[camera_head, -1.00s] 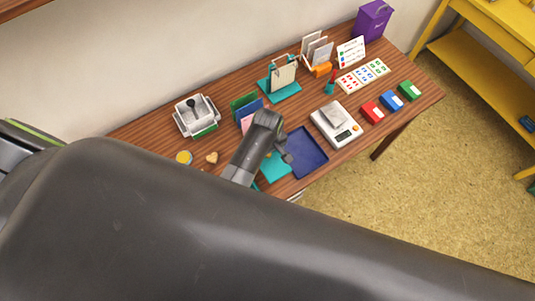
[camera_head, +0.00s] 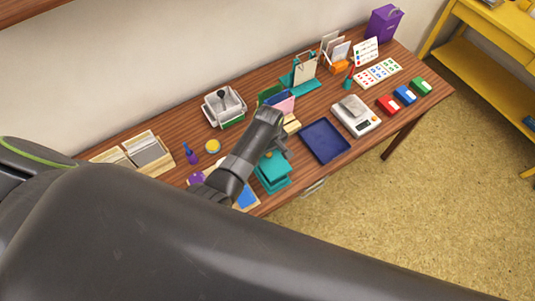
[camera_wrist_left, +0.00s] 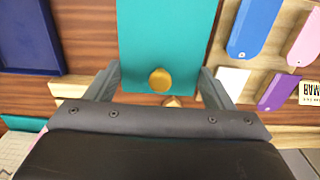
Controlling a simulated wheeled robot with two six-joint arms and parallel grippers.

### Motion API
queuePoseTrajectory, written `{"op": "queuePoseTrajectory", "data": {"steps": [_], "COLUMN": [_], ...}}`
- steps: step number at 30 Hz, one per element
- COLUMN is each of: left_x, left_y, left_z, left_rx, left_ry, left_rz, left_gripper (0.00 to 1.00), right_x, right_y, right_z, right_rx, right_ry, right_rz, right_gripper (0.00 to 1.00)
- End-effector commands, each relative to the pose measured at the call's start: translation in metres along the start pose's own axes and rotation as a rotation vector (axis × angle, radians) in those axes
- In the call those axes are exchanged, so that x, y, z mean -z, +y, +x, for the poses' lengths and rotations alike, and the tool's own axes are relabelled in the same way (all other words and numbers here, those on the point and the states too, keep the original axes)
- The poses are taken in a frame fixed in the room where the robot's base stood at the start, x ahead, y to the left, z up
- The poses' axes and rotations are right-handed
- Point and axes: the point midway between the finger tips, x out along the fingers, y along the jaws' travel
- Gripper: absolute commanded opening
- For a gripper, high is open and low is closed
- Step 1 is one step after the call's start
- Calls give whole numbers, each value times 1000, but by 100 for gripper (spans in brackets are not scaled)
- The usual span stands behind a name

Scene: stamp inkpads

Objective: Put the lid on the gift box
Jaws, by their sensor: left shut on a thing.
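The teal lid (camera_head: 271,168) with a gold knob is held by my left gripper (camera_head: 284,148), which is shut on it. In the left wrist view the lid (camera_wrist_left: 165,38) lies between the two fingers (camera_wrist_left: 160,90), with its gold knob near my wrist. In the head view a second teal layer, the gift box (camera_head: 279,187), shows just below the lid. I cannot tell whether the lid touches the box. My left arm hides part of this area. My right gripper is not in view.
The dark blue tray (camera_head: 325,141) is right of the lid, and the scale (camera_head: 356,117) stands beyond it. Blue, pink and purple tags (camera_wrist_left: 257,22) lie close by in the wrist view. A yellow round tin (camera_head: 213,146) and a purple-topped stamp (camera_head: 192,155) stand to the left.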

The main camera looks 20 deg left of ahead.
Motion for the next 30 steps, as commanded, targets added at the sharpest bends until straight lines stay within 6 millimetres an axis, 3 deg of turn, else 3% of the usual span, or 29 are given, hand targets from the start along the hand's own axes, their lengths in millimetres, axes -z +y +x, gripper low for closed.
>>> {"op": "queuePoseTrajectory", "data": {"steps": [3,6,16,30], "left_x": [0,0,0,0], "left_y": [0,-1,-1,0], "left_z": [7,14,41,52], "left_rx": [1,1,0,0], "left_ry": [0,0,0,0], "left_rz": [0,0,0,0], "left_gripper": [54,54,54,54], "right_x": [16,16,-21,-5], "right_y": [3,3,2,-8], "right_z": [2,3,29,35], "right_rx": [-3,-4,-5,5], "right_ry": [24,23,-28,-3], "right_rz": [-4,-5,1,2], "right_gripper": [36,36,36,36]}}
